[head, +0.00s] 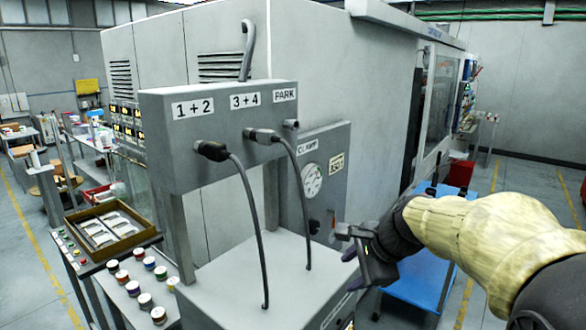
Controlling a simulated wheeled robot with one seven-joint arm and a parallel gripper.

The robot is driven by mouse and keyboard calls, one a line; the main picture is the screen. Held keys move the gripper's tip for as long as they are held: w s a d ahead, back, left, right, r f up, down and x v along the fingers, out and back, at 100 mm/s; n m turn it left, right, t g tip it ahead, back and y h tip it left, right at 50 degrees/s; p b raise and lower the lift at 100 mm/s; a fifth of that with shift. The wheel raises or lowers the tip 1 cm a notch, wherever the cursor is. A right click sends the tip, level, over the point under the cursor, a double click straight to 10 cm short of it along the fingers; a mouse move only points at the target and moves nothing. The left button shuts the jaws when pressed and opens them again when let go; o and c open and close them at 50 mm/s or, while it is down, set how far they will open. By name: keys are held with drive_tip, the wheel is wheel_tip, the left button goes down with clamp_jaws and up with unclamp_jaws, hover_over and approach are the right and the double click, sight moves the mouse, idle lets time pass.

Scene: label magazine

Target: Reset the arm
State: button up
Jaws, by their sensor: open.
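My gripper (352,250) is at the right of the middle in the head view, with its jaws open and no object visible between them. It is in front of and to the right of the grey box stand (270,270), apart from the two cables. A grey panel (200,130) carries the labels "1 + 2", "3 + 4" and "PARK". One black plug (212,151) sits at the panel below "1 + 2", and another black plug (262,135) sits below "3 + 4". A short empty stub (291,124) shows below "PARK".
A side plate with a round gauge (312,180) stands just behind my gripper. A blue table (415,285) is partly behind my arm. A brown tray (112,232) and several small spools (138,288) are at lower left. A large grey machine (350,80) fills the back.

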drive_tip(key=s+d+f+n+g+h+b, duration=0.1)
drive_tip(key=s+f+n+h, duration=0.1)
drive_tip(key=s+f+n, duration=0.5)
drive_tip(key=s+d+f+n+g+h+b, duration=0.1)
drive_tip(key=s+d+f+n+h, duration=0.1)
drive_tip(key=s+f+n, duration=0.6)
wheel_tip(320, 180, down, 5)
drive_tip(key=shift+r+n+g, duration=0.15)
drive_tip(key=shift+n+g, duration=0.25)
drive_tip(key=shift+n, duration=0.1)
idle(0.8)
drive_tip(key=shift+c, duration=1.1)
drive_tip(key=shift+w+a, duration=0.1)
drive_tip(key=shift+w, duration=0.05)
